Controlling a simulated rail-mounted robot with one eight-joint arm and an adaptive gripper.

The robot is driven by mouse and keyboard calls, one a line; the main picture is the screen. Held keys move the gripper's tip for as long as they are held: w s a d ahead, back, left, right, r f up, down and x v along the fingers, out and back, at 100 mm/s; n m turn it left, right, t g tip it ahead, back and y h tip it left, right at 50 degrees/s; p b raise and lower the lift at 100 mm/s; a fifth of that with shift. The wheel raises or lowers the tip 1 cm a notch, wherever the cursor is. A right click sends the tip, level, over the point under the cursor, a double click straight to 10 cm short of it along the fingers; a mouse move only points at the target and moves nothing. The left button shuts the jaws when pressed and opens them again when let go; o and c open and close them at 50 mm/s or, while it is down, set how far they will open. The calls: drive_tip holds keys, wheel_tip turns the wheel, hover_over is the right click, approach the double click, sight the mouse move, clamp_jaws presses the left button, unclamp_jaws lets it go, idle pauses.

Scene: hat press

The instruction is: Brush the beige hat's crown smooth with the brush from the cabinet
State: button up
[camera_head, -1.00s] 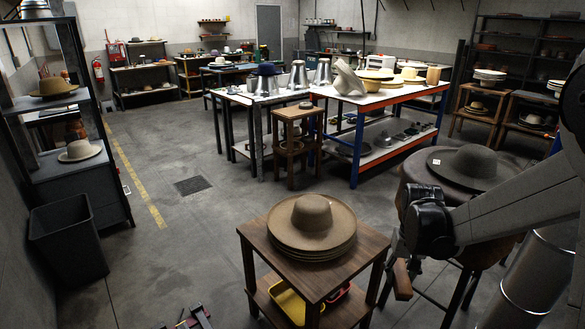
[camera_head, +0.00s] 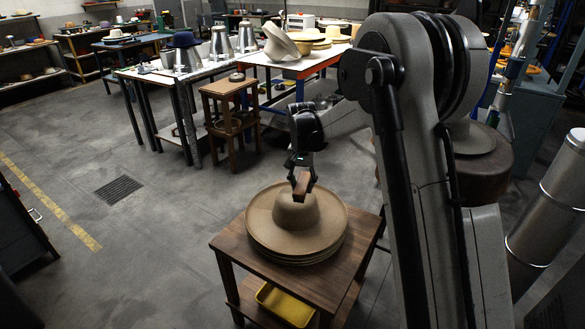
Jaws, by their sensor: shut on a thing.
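The beige hat (camera_head: 262,222) lies on top of a stack of similar hats on a small wooden table (camera_head: 262,270). Its rounded crown (camera_head: 295,213) points up and its wide brim is flat. My gripper (camera_head: 302,178) is directly above the crown, pointing down. It is shut on a brown wooden brush (camera_head: 302,186). The brush is at the crown's top; I cannot tell whether it touches. The bristles are not clearly visible.
A yellow tray (camera_head: 285,305) sits on the table's lower shelf. A wooden stool (camera_head: 230,120) and worktables with metal hat blocks (camera_head: 220,45) stand behind. A grey hat (camera_head: 472,138) rests on a round stand at right. Floor at left is clear.

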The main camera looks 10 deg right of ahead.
drive_tip(key=w+m, duration=0.4)
drive_tip(key=w, duration=0.5)
drive_tip(key=shift+s+f+b, duration=0.15)
drive_tip(key=shift+f+b, duration=0.55)
drive_tip(key=shift+f, duration=1.1)
drive_tip(key=shift+s+f+b, duration=0.1)
drive_tip(key=shift+f+b, duration=0.6)
drive_tip(key=shift+f, duration=1.1)
drive_tip(key=shift+f+b, duration=0.4)
drive_tip(key=shift+f, duration=0.2)
drive_tip(key=shift+a, duration=0.1)
drive_tip(key=shift+s+a, duration=0.7)
drive_tip(key=shift+s, duration=0.1)
drive_tip(key=shift+w+d+b, duration=0.1)
drive_tip(key=shift+b, duration=0.2)
drive_tip(key=shift+w+d, duration=1.5)
